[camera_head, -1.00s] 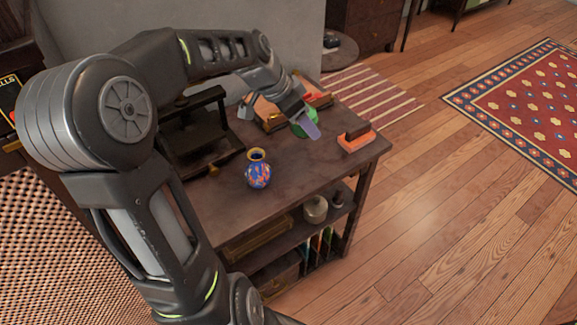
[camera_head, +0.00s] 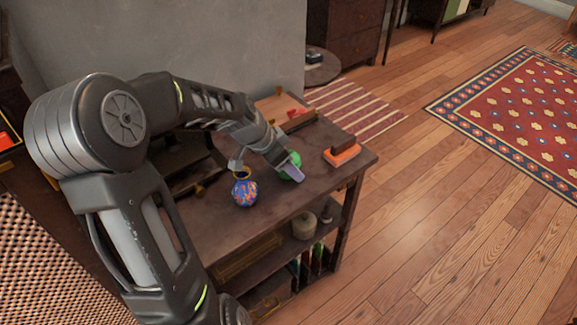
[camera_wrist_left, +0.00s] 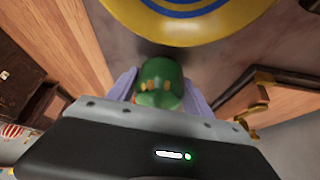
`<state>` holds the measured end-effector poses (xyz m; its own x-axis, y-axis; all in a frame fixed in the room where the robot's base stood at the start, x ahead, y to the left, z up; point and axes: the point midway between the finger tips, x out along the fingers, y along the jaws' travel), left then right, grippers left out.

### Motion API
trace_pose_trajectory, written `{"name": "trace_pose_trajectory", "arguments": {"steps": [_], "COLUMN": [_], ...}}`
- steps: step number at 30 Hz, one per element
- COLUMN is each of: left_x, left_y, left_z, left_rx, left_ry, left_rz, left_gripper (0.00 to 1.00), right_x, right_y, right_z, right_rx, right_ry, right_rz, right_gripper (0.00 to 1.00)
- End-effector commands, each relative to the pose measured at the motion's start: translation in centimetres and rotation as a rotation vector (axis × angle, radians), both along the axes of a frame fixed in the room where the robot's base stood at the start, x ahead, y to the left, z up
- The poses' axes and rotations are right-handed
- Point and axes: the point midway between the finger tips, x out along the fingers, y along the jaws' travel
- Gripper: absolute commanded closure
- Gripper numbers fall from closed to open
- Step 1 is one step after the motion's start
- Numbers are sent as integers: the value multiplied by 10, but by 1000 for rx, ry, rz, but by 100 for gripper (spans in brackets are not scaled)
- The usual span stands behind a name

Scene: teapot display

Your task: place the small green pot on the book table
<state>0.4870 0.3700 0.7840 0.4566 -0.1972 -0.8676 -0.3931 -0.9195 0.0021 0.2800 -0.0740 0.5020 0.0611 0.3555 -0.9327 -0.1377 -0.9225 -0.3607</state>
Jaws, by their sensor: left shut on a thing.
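The small green pot (camera_head: 292,158) is between the fingers of my left gripper (camera_head: 291,169), over the dark wooden book table (camera_head: 310,185). The gripper is shut on it and hides much of it. In the left wrist view the green pot (camera_wrist_left: 158,80) sits between two pale lilac fingers. I cannot tell whether its base touches the tabletop. A blue and red patterned vase (camera_head: 244,192) stands to the left of the gripper on the table. My right gripper is in neither view.
An orange and brown block (camera_head: 342,153) lies near the table's right edge. A wooden tray with red pieces (camera_head: 288,110) is at the back. In the left wrist view, the vase's yellow rim (camera_wrist_left: 205,32) looms close. The front right tabletop is clear.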

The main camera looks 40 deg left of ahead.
Motion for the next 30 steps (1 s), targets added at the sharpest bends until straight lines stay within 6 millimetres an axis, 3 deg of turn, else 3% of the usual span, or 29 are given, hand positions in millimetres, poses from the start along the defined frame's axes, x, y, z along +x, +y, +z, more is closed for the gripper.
{"name": "trace_pose_trajectory", "arguments": {"steps": [13,14,21,30], "left_x": [0,0,0,0], "left_y": [0,0,0,0], "left_z": [-11,-10,-9,-7], "left_rx": [2,1,1,1], "left_ry": [-2,-1,-1,-1], "left_rz": [-1,0,0,0], "left_gripper": [91,40,20,19], "right_x": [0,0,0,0], "right_y": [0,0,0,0], "right_z": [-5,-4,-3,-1], "right_rx": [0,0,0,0], "right_ry": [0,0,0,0], "right_rz": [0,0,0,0], "right_gripper": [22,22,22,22]}}
